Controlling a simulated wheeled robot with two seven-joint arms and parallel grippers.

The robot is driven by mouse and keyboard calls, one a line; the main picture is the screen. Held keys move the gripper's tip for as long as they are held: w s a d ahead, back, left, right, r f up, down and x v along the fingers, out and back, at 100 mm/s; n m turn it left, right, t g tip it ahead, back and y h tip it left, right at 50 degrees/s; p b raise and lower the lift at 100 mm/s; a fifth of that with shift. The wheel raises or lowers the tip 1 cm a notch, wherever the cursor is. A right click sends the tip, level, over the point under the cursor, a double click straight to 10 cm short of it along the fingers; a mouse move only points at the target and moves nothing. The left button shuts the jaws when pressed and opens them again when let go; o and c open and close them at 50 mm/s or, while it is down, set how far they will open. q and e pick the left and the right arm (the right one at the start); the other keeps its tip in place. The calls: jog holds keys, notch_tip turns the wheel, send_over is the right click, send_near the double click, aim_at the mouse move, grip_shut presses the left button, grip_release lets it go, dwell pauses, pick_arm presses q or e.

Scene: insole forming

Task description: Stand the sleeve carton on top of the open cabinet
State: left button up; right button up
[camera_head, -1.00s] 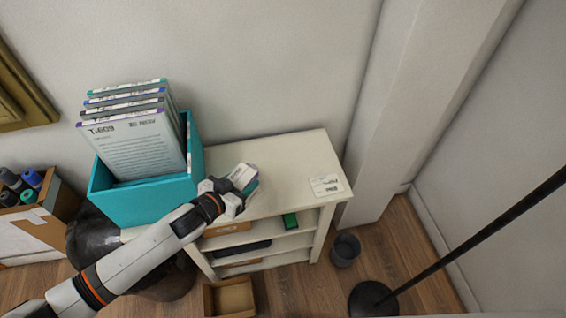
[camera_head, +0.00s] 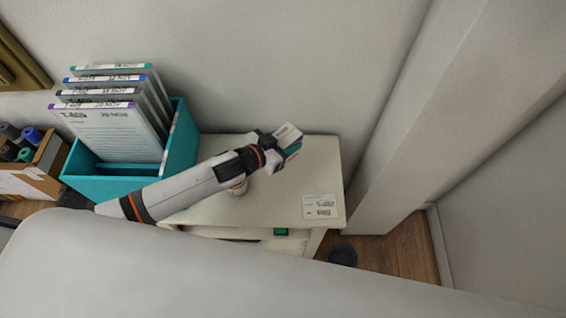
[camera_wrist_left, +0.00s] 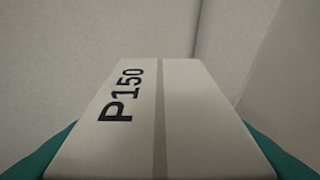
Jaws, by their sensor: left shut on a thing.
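The sleeve carton (camera_head: 289,134) is white on its top face, with teal showing on its side. In the left wrist view the carton (camera_wrist_left: 130,120) fills the lower middle, with "P150" in black and a grey stripe. My left gripper (camera_head: 277,145) is shut on it. It holds the carton over the back of the open cabinet's white top (camera_head: 265,205). I cannot tell whether the carton touches that top. My right gripper is not in view.
A teal box file (camera_head: 185,140) with several document sleeves (camera_head: 105,125) stands on the cabinet's left. A printed card (camera_head: 323,206) lies at its front right. A small round cream object (camera_head: 238,188) sits under my forearm. A wall and pillar (camera_head: 440,130) are behind and right.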

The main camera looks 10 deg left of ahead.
pick_arm(q)
notch_tip(320, 180, down, 4)
jog(key=shift+s+a+f, duration=0.1)
jog(key=shift+s, duration=0.05)
jog(key=shift+f, duration=2.2)
jog(key=shift+f+b, duration=0.25)
jog(key=shift+b, duration=0.05)
jog(key=o, duration=1.1)
